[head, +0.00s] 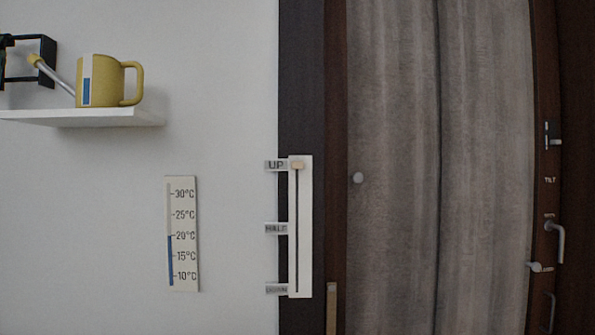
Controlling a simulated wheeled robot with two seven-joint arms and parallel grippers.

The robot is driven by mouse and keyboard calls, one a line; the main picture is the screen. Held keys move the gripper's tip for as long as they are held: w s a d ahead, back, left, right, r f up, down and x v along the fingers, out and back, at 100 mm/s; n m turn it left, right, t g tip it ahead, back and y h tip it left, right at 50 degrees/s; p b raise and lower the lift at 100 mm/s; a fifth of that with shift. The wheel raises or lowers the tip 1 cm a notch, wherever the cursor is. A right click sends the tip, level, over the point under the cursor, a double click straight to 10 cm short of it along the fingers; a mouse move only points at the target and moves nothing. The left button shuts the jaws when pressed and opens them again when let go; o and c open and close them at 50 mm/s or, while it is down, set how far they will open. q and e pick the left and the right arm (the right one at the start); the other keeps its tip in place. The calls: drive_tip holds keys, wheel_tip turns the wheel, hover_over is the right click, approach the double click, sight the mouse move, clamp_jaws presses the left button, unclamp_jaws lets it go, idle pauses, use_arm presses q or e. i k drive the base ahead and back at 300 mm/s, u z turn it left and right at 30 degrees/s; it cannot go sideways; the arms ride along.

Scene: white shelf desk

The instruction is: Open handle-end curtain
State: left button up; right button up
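A grey curtain hangs inside a dark brown window frame (336,120) and covers the opening from side to side. A dark vertical line splits it into a left panel (395,110) and a right panel (488,150). A grey lever handle (560,240) is on the frame to the right, beside the right panel. A smaller grey knob (538,267) sticks out at that panel's lower right edge. Neither of my grippers is in view.
A thermometer (182,235) hangs on the wall.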

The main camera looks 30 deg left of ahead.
sight(487, 89)
drive_tip(key=u, duration=0.05)
drive_tip(key=i, duration=2.7)
drive_tip(key=z, duration=0.1)
